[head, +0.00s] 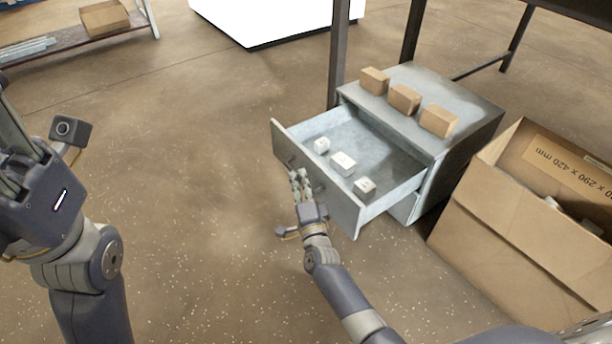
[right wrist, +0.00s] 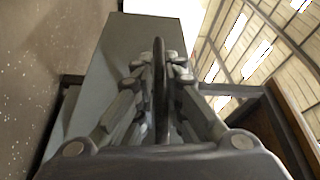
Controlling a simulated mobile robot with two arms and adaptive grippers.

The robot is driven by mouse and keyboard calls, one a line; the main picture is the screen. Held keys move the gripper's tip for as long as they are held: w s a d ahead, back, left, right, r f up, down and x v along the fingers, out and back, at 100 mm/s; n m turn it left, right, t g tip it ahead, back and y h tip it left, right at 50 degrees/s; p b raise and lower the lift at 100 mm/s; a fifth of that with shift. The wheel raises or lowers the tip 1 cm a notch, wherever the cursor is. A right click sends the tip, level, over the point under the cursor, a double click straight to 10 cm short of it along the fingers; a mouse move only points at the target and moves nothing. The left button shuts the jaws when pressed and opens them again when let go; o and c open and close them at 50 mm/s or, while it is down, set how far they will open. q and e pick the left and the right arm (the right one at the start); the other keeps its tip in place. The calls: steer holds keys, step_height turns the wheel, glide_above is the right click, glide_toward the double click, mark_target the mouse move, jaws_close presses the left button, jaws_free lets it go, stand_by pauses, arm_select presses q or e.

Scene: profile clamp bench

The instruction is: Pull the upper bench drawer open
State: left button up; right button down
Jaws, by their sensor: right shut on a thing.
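The upper bench drawer (head: 345,207) is pulled well out of the grey cabinet (head: 470,115). Its inside shows, with three small white boxes (head: 343,163) in it. My right gripper (head: 297,176) is at the drawer's front and is shut on its dark handle (right wrist: 161,90). In the right wrist view the fingers (right wrist: 160,75) close on the handle from both sides, with the grey drawer front behind. The handle is mostly hidden by the fingers in the head view. My left arm is at the left edge of the head view; its fingertips are not clearly seen.
Three brown boxes (head: 404,99) stand on the cabinet top. A large open cardboard box (head: 510,230) stands on the floor right of the cabinet, close to the drawer's right side. Dark bench legs (head: 338,55) rise behind. The floor (head: 190,180) left of the drawer is clear.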

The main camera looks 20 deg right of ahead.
steer(key=shift+s+a+f, duration=0.1)
steer(key=shift+s+a, duration=0.15)
steer(key=shift+a, duration=0.4)
steer(key=c, duration=1.7)
jaws_free()
steer(key=s, duration=0.7)
steer(key=shift+s+a+f, duration=0.1)
steer(key=shift+s+f, duration=0.15)
